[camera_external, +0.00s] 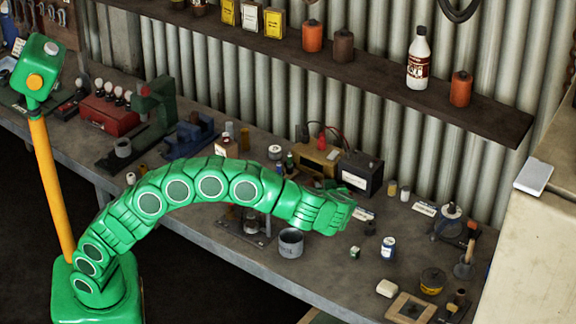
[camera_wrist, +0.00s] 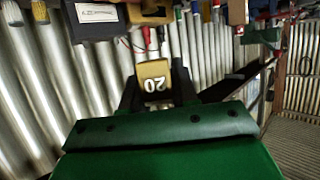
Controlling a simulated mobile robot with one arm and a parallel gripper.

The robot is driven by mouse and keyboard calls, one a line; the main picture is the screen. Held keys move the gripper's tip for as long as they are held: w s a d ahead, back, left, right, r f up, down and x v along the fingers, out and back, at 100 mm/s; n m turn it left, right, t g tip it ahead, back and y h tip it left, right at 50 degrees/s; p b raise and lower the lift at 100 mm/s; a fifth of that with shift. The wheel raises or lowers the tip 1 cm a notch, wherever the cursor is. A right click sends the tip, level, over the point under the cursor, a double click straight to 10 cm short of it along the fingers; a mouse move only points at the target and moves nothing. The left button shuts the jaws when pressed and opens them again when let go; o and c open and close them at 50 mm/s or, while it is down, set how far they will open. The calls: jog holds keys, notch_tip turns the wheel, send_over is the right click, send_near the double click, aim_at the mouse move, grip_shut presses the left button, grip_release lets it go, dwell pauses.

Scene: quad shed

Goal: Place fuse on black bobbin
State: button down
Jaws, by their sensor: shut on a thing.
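My gripper (camera_external: 346,206) is above the workbench in the external view, at the end of my outstretched green arm. In the wrist view, its dark fingers are shut on a yellow fuse (camera_wrist: 153,77) marked 20. The number appears upside down there. I cannot make out the fuse in the external view. I cannot surely pick out the black bobbin. A small dark object (camera_external: 459,299) stands at the bench's lower right, but its shape is too small to tell.
The workbench (camera_external: 330,270) holds a grey cup (camera_external: 291,243), a black box (camera_external: 360,173), a blue-and-white can (camera_external: 388,248), a yellow tin (camera_external: 432,281) and a wooden board (camera_external: 410,308). A shelf (camera_external: 380,87) with bottles runs above along the corrugated wall.

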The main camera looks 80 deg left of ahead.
jog(key=shift+w, duration=1.35)
send_over(370, 228)
jog(key=a, duration=0.4)
jog(key=shift+w+f, duration=0.1)
jog(key=shift+f, duration=4.75)
jog(key=shift+w+f, duration=0.15)
jog(key=shift+f, duration=1.55)
jog(key=shift+f, duration=0.15)
jog(key=c, duration=0.9)
grip_release()
jog(key=shift+o, duration=0.2)
